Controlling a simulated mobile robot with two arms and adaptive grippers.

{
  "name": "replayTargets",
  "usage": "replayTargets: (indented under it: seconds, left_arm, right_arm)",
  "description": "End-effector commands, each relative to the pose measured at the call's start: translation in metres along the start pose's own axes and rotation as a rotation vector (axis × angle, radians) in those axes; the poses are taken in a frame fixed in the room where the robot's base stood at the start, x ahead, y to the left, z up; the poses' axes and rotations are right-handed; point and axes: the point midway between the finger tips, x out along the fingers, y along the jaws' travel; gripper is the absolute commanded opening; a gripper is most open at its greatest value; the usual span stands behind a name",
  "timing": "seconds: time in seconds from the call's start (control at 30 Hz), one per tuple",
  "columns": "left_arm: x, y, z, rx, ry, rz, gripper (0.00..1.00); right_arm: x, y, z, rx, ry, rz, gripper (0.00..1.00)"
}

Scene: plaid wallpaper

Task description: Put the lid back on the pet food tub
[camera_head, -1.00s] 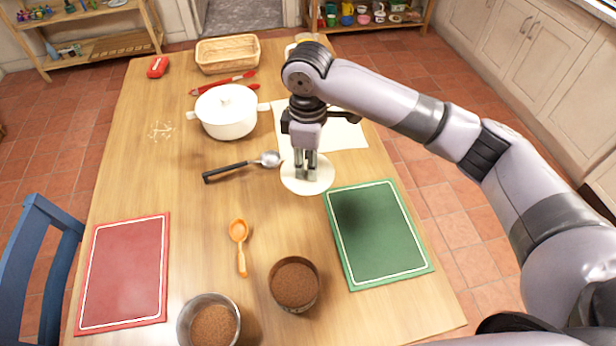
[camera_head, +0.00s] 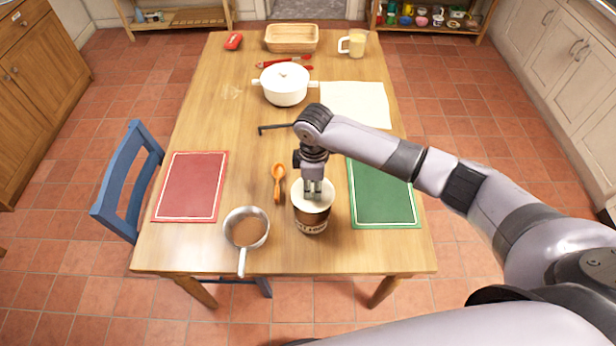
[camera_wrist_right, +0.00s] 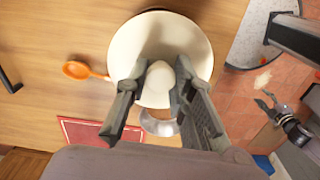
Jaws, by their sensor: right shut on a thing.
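The pet food tub (camera_head: 311,222) is a brown labelled container standing on the table between the orange spoon and the green mat. The lid (camera_head: 298,195) is a round cream disc with a knob, also large in the right wrist view (camera_wrist_right: 190,45). My right gripper (camera_head: 313,190) points down and is shut on the lid's knob (camera_wrist_right: 158,80). The lid lies over the tub's mouth and hides its contents. I cannot tell whether it touches the rim. My left gripper (camera_wrist_right: 266,101) shows small at the right of the wrist view, fingers apart, with nothing visible between them.
An orange spoon (camera_head: 278,182) lies close by. The red mat (camera_head: 191,187) and green mat (camera_head: 382,200) flank them. A white pot (camera_head: 284,86), basket (camera_head: 291,38) and mug (camera_head: 355,43) stand farther back.

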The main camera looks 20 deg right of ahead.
Motion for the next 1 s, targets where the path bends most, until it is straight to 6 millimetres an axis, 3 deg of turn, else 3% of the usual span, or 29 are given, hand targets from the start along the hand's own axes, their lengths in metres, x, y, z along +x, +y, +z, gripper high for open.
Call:
replayTargets:
  seconds: [0.1, 0.23, 0.67, 1.0]
  left_arm:
    - [0.004, -0.003, -0.019, 0.000, 0.028, -0.003, 0.40]
    - [0.012, -0.004, -0.025, 0.000, 0.038, -0.005, 0.40]
    - [0.053, -0.001, -0.005, 0.000, 0.011, -0.002, 0.40]
    - [0.058, -0.001, -0.005, 0.000, 0.011, -0.002, 0.40]
  right_arm:
    - [0.004, 0.001, 0.001, -0.001, 0.000, 0.001, 0.00]
    - [0.011, 0.000, 0.001, 0.000, -0.001, 0.001, 0.00]
    - [0.046, 0.001, 0.001, -0.001, -0.001, 0.003, 0.00]
    - [0.064, 0.000, 0.000, -0.001, 0.000, 0.000, 0.00]
